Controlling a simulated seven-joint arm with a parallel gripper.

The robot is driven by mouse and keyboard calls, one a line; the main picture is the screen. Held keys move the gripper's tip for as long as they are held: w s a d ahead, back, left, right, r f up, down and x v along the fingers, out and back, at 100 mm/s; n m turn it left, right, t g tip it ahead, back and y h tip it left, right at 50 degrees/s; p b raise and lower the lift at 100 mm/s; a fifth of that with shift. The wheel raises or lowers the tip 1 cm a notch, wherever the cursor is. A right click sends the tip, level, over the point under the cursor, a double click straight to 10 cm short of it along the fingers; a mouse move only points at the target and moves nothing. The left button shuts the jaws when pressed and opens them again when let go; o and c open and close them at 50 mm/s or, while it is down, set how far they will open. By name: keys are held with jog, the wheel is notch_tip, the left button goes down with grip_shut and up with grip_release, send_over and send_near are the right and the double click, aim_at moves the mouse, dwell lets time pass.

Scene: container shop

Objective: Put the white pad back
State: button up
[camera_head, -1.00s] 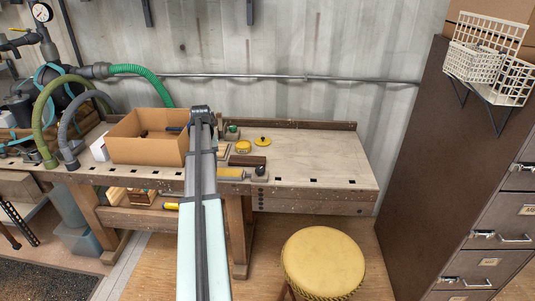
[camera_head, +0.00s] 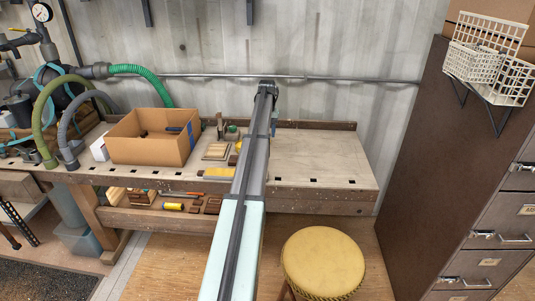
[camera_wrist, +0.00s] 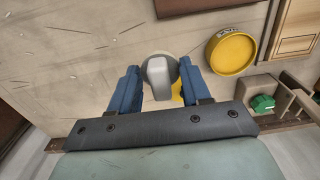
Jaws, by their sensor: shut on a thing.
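In the wrist view my gripper (camera_wrist: 159,67) has its two blue fingers on either side of a pale grey-white piece (camera_wrist: 158,76) with a rounded grey back. I take this piece to be the white pad; its underside is hidden. A bit of yellow (camera_wrist: 177,91) shows just behind it, partly covered. The bench top lies below; I cannot tell whether the piece touches it.
A yellow round tin (camera_wrist: 231,53) lies close to the right finger in the wrist view. A green knob (camera_wrist: 263,103) is further right. A cardboard box (camera_head: 150,150) stands left on the bench, with a wooden block (camera_head: 216,151) beside it. The bench's right side is clear.

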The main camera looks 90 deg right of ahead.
jog(key=shift+d+r, duration=0.1)
jog(key=shift+d, duration=1.05)
jog(key=shift+d+f, duration=0.15)
jog(key=shift+f, duration=4.85)
jog(key=o, duration=1)
jog(key=shift+f, duration=0.1)
notch_tip(320, 180, up, 12)
jog(key=shift+r, duration=0.15)
